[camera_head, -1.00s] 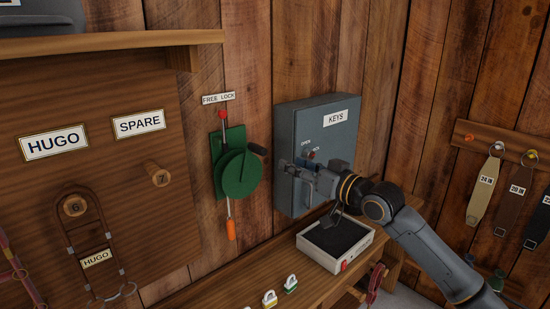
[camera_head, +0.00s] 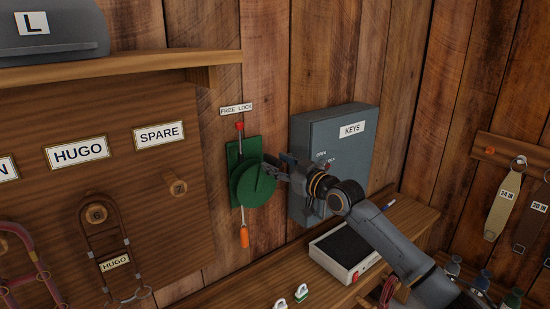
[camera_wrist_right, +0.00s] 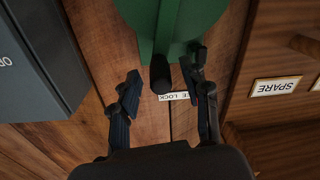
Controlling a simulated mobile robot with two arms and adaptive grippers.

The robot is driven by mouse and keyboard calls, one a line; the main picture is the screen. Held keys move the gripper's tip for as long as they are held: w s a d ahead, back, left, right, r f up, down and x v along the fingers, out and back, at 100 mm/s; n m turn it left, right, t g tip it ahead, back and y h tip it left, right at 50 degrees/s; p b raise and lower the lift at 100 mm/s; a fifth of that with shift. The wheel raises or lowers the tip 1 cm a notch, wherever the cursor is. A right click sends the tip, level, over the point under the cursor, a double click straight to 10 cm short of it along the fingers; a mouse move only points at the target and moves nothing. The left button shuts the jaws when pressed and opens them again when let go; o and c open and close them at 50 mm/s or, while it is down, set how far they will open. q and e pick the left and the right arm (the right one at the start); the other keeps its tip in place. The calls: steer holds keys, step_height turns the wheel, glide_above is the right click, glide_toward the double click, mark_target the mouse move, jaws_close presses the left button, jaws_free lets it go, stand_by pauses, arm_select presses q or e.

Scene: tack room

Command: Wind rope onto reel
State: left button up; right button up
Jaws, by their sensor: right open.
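The green reel (camera_head: 255,188) is fixed to the plank wall on a green backplate; it also shows at the top of the right wrist view (camera_wrist_right: 175,22). A lever with a red knob (camera_head: 239,127) stands up at its top, below the FREE LOCK label (camera_head: 236,109). An orange rope end (camera_head: 244,237) hangs below the reel. My right gripper (camera_head: 272,170) is open at the reel's right edge. In the right wrist view its fingers (camera_wrist_right: 162,82) lie either side of the black crank handle (camera_wrist_right: 160,74); I cannot tell whether they touch it. My left gripper is out of view.
The grey KEYS cabinet (camera_head: 338,133) stands just right of the reel, close behind my right arm. Below are a wooden shelf (camera_head: 225,292), a white box with a dark top (camera_head: 345,251) and small padlocks (camera_head: 302,292). A peg board (camera_head: 150,240) fills the left.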

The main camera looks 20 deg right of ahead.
steer(key=shift+x, duration=0.9)
jaws_close()
